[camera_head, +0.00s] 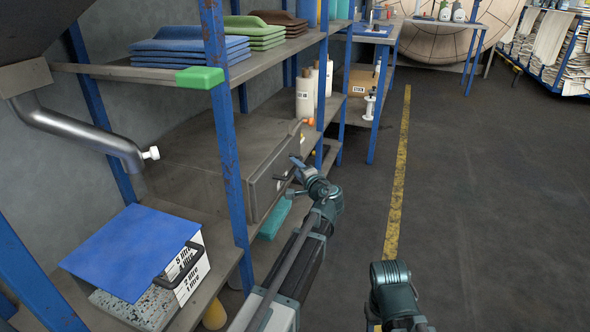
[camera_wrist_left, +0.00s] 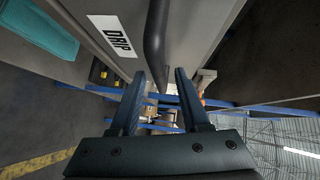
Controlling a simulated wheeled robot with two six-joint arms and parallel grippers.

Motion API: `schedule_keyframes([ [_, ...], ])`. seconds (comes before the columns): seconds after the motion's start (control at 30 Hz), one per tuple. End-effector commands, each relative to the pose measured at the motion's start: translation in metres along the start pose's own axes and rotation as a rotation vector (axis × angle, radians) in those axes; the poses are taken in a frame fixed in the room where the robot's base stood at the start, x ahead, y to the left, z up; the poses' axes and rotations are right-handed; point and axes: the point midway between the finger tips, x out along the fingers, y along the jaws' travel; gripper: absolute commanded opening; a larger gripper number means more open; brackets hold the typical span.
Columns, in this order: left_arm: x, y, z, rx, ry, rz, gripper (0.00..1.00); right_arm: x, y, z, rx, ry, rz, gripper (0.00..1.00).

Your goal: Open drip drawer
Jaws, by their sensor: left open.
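The grey drip drawer (camera_head: 262,190) sits in a grey box on the blue-posted rack, left of centre in the head view. Its front looks closed against the box. In the left wrist view its white label (camera_wrist_left: 112,35) reads DRIP, and a dark bar handle (camera_wrist_left: 155,40) stands beside it. My left gripper (camera_head: 295,168) is at the drawer front, and its open fingers (camera_wrist_left: 160,72) show in the left wrist view. The handle's near end lies between the fingertips, without visible gripping. My right arm shows at the lower right of the head view; its gripper is not visible.
A blue rack post (camera_head: 229,150) stands just left of the drawer front. A teal item (camera_head: 275,218) lies below the drawer. A blue-topped box (camera_head: 135,250) sits on the lower shelf. Open floor (camera_head: 480,200) with a yellow line lies to the right.

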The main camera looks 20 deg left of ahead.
Motion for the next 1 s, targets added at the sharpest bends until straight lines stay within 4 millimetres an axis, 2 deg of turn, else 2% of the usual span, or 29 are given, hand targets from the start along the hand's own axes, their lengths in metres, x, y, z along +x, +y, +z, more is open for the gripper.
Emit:
schedule_keyframes([
  [0.17, 0.0116, 0.0002, -0.0002, 0.000, -0.001, 0.000, 0.46, 0.0017, -0.0002, -0.0001, 0.001, 0.000, 0.000, 0.50],
  [0.47, 0.0128, 0.0000, 0.0002, 0.000, 0.000, 0.000, 0.46, 0.0017, -0.0002, -0.0001, 0.001, 0.000, 0.000, 0.50],
  [0.57, 0.0127, 0.0000, 0.0002, 0.000, 0.000, 0.000, 0.32, 0.0017, -0.0002, -0.0001, 0.001, 0.000, 0.000, 0.50],
  [0.73, 0.0126, 0.0000, 0.0001, 0.000, 0.000, 0.000, 0.01, 0.0017, -0.0002, -0.0001, 0.001, 0.000, 0.000, 0.50],
  [1.0, 0.0125, 0.0001, 0.0001, 0.000, 0.000, 0.001, 0.00, 0.0017, -0.0002, -0.0001, 0.001, 0.000, 0.000, 0.50],
])
